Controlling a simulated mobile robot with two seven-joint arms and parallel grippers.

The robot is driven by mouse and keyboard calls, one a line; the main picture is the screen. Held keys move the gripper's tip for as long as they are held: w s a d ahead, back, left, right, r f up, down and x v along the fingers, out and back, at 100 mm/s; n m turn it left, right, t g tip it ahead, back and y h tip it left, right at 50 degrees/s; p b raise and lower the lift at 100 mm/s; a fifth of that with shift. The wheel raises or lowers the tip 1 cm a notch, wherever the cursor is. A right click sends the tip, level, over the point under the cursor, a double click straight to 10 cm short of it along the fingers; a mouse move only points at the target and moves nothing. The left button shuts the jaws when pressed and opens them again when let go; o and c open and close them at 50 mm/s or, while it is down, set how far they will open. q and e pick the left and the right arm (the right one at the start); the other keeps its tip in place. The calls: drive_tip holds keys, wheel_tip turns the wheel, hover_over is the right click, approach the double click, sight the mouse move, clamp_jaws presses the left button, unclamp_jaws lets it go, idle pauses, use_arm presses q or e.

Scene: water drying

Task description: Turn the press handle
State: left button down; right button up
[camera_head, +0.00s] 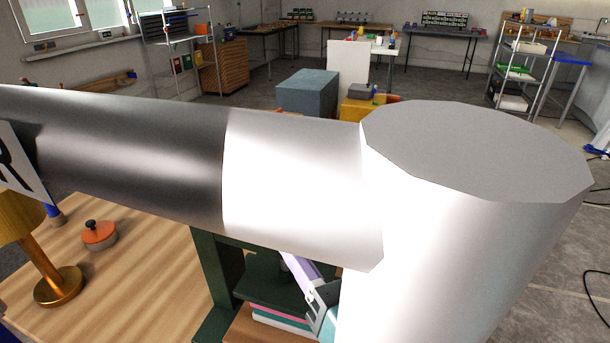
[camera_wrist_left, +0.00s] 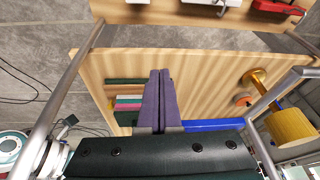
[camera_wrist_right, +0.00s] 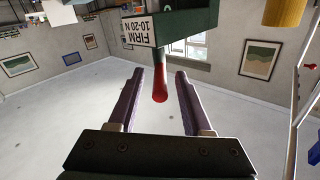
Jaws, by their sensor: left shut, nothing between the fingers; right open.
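The press is green; part of its frame (camera_head: 215,275) shows on the wooden table in the head view. In the right wrist view its green body (camera_wrist_right: 190,22) carries an upside-down white label reading "FIRM 10-20 N". The red handle (camera_wrist_right: 159,84) appears between the spread purple fingers of my right gripper (camera_wrist_right: 159,74), with gaps on both sides. That gripper is open and not closed on it. My left gripper (camera_wrist_left: 160,72) has its purple fingers together, empty, above the table. In the head view, my large pale arm link hides the handle and most of the press.
The wooden table (camera_head: 150,260) holds a gold lamp (camera_head: 58,285) and an orange-topped round weight (camera_head: 99,234). Pink, white and teal slabs (camera_head: 280,318) lie stacked by the press. A blue item (camera_wrist_left: 212,125) shows in the left wrist view. Benches and shelves stand far behind.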

drive_tip(key=v, duration=0.9)
drive_tip(key=shift+s, duration=0.25)
drive_tip(key=shift+d, duration=0.15)
